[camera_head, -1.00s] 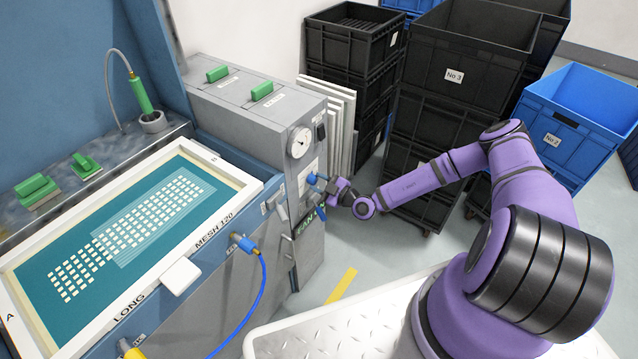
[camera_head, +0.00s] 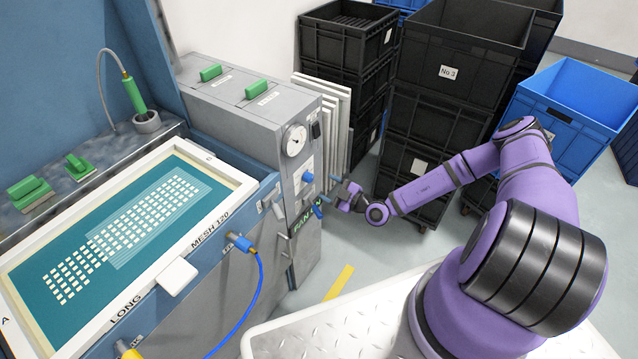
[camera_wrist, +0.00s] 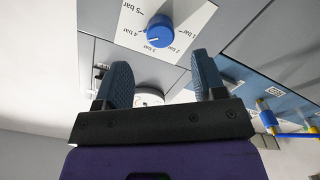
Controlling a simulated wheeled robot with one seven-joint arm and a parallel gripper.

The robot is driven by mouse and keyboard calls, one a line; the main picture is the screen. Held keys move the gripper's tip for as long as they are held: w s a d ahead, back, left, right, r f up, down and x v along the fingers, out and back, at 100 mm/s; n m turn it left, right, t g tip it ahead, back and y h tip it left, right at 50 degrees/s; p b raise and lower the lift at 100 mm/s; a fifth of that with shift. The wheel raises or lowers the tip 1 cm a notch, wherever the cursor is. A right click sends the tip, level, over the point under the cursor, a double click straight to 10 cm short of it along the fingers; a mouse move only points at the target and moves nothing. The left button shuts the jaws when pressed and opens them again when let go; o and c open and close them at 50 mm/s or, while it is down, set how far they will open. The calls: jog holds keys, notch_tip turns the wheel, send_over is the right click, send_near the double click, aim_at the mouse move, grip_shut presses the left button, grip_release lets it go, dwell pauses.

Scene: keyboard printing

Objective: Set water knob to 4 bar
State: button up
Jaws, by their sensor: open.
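The water knob (camera_wrist: 160,31) is blue and round, on a white scale plate (camera_wrist: 190,18) marked from 1 bar to 5 bar. Its pale mark lies on the side of the 3 bar and 4 bar labels; the exact reading is too small to tell. In the head view the knob (camera_head: 307,177) sits on the front of the grey cabinet. My gripper (camera_head: 327,195) is to the right of the knob, apart from it. In the wrist view my gripper (camera_wrist: 161,65) is open and empty, its two blue fingers spread, with the knob beyond the tips.
A round pressure gauge (camera_head: 294,140) is above the knob on the cabinet (camera_head: 255,120). White panels (camera_head: 335,115) and black crates (camera_head: 440,110) stand behind my arm. A blue hose (camera_head: 258,290) hangs from the printing table's front. Some floor (camera_head: 345,245) is clear.

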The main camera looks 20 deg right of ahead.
jog(key=v, duration=0.5)
dwell(1.2)
